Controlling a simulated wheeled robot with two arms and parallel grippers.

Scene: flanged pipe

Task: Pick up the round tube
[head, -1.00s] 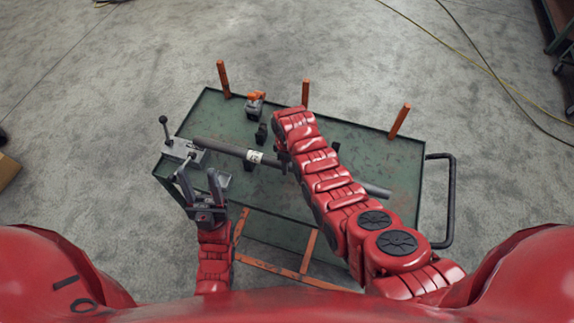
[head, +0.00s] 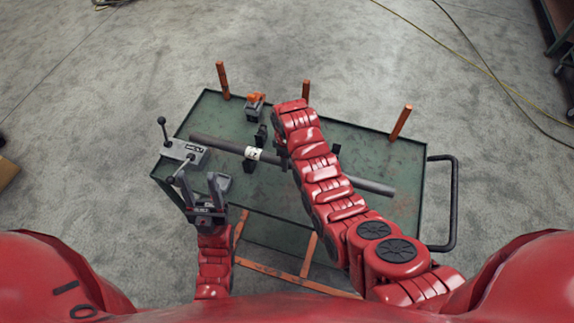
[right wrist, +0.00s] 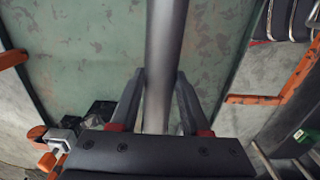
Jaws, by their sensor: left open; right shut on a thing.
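The round tube (head: 222,145) is a long dark grey pipe with a white band near its middle. It lies across above the green table top; I cannot tell whether it touches the dark supports. My right gripper is shut on the tube; in the head view my red arm hides its fingers. In the right wrist view the tube (right wrist: 166,40) runs between the fingers of my right gripper (right wrist: 160,78). My left gripper (head: 201,186) is open and empty at the table's front left, on the near side of the tube and apart from it.
A grey lever device (head: 186,152) stands at the table's left edge, close to my left gripper. Small dark supports (head: 262,133) and an orange-black tool (head: 255,103) are on the table (head: 370,160). Orange posts (head: 400,122) rise along the far edge.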

